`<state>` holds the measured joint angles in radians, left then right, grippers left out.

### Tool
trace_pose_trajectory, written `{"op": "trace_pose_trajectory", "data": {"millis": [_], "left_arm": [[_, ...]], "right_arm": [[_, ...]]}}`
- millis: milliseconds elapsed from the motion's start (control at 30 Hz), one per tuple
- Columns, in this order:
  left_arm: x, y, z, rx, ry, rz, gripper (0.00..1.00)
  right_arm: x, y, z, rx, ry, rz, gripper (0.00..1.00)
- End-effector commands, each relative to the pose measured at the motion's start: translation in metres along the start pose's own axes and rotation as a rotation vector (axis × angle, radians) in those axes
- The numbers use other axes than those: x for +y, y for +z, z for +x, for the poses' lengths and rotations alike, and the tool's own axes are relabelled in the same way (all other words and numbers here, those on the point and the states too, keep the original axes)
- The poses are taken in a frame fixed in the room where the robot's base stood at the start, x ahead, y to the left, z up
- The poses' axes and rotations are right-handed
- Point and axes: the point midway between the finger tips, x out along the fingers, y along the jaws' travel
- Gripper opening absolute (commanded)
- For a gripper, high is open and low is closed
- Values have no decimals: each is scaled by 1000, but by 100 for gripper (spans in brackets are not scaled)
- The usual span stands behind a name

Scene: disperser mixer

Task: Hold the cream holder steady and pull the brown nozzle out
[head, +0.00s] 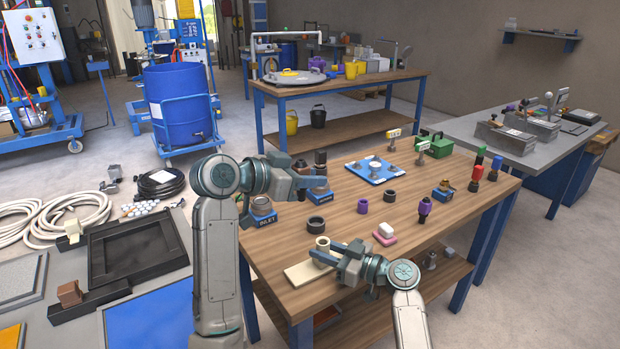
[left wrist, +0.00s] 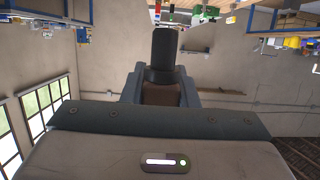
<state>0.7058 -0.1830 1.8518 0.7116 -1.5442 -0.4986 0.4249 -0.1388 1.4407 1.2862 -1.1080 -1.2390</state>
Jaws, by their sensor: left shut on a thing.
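The cream holder (head: 300,275) is a flat cream plate with an upright round socket (head: 322,243) near the table's front left edge. My left gripper (head: 319,182) is shut on the brown nozzle (head: 320,169) and holds it above the table, behind and clear of the socket. In the left wrist view the brown nozzle (left wrist: 162,94) sits between the fingers, with a black cylindrical end pointing away. My right gripper (head: 328,257) is low at the socket's front right side. Its fingers are beside the socket, and whether they clamp it is not clear.
A blue block marked INLET (head: 262,218) and a black ring (head: 316,224) stand close behind the holder. Bare wood (head: 425,240) shows at the right front.

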Motion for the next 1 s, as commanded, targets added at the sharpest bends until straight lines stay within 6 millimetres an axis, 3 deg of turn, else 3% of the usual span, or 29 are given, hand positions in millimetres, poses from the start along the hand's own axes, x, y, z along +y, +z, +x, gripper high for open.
{"op": "trace_pose_trajectory", "data": {"millis": [267,833,967,1000], "left_arm": [[0,0,0,0,0,0,0],[0,1,1,1,0,0,0],[0,1,1,1,0,0,0],[0,1,1,1,0,0,0]], "right_arm": [[0,2,0,-4,0,2,34],[0,-12,0,-1,0,0,34],[0,-12,0,0,0,0,60],[0,-12,0,0,0,0,60]]}}
